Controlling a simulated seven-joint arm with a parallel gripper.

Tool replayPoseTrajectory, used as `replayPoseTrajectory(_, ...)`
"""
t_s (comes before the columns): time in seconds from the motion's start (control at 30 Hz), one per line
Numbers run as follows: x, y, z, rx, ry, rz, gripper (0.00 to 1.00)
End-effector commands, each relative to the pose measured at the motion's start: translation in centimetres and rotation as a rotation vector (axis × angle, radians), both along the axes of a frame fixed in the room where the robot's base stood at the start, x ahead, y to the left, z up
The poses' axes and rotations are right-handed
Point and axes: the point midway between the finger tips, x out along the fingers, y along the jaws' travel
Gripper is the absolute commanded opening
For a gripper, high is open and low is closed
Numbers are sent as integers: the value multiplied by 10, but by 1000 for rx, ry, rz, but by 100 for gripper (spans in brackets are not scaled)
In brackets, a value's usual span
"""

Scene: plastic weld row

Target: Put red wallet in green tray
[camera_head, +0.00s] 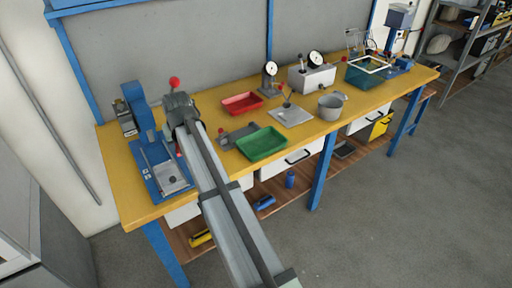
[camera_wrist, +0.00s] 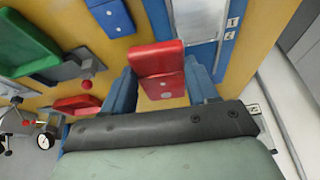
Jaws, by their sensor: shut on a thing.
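The red wallet (camera_wrist: 155,58) is between the two blue fingers of my gripper (camera_wrist: 161,72) in the wrist view. The fingers are shut on its sides, and yellow bench top shows around it. The green tray (camera_head: 262,143) stands on the bench in the head view, to the right of my arm. Its inside looks empty. It also shows at the upper left of the wrist view (camera_wrist: 22,45), apart from my gripper. In the head view my arm hides the fingers and most or all of the wallet.
A blue press (camera_head: 158,165) stands left of my arm. A grey device with a red knob (camera_head: 238,135) lies just behind the green tray. A red tray (camera_head: 242,104) sits farther back, with a grey pot (camera_head: 331,107) to the right. A blue block (camera_wrist: 110,16) shows near the wallet.

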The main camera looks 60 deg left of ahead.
Motion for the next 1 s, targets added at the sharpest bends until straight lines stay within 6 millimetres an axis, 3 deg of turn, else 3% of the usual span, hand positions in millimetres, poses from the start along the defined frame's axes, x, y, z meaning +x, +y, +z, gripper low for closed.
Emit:
replayPoseTrajectory(0.03, 24, -3, -1, 0, -1, -27, 24)
replayPoseTrajectory(0.3, 136, -21, -7, 1, 0, -155, 24)
replayPoseTrajectory(0.6, 247, -47, -14, 1, 0, -282, 24)
replayPoseTrajectory(0.9, 311, -61, -19, 0, 0, -308, 24)
replayPoseTrajectory(1.0, 317, -55, -20, 0, 1, -252, 24)
